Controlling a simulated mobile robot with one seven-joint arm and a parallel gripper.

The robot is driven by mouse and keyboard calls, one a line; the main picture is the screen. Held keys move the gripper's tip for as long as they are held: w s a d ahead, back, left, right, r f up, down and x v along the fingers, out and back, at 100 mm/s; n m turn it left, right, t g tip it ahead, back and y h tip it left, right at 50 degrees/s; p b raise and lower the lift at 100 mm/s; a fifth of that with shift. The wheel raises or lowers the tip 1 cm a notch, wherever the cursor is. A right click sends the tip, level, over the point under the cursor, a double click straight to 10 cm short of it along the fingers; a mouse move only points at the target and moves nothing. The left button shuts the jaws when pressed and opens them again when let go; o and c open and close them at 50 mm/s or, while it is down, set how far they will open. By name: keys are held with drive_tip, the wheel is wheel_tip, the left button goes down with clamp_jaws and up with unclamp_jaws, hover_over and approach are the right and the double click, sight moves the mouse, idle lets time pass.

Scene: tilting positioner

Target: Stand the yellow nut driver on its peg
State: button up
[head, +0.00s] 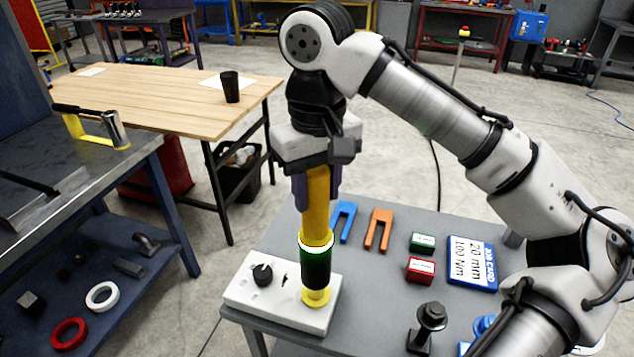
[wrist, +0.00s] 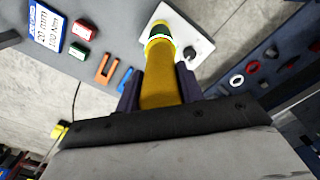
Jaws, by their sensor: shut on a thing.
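My gripper (head: 318,190) is shut on the yellow nut driver (head: 316,215), with its dark purple fingers on either side of the yellow handle. The driver hangs about upright, its black lower part (head: 316,268) with a white and green band pointing down. Directly below is a yellow round base (head: 316,297) on the white block (head: 262,300); the peg itself is hidden. I cannot tell whether the driver touches the base. In the wrist view, the gripper (wrist: 160,85) holds the yellow handle (wrist: 160,75), and its far end lies over the white block (wrist: 200,45).
The white block also carries a black knob (head: 262,274). On the grey table (head: 375,290) lie a blue fork (head: 343,221), an orange fork (head: 379,230), a green box (head: 422,242), a red box (head: 420,270) and a blue-edged card (head: 472,263). A black bolt-like part (head: 430,320) stands in front.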

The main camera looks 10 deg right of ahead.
sight(317, 213)
drive_tip(key=shift+f+b, duration=0.4)
drive_tip(key=shift+f, duration=0.65)
drive_tip(key=shift+f+b, duration=0.5)
drive_tip(key=shift+f, duration=0.95)
drive_tip(key=o, duration=1.2)
drive_tip(key=shift+c, duration=0.2)
drive_tip(key=shift+o, duration=0.5)
drive_tip(key=o, duration=0.4)
drive_tip(key=shift+r, duration=0.1)
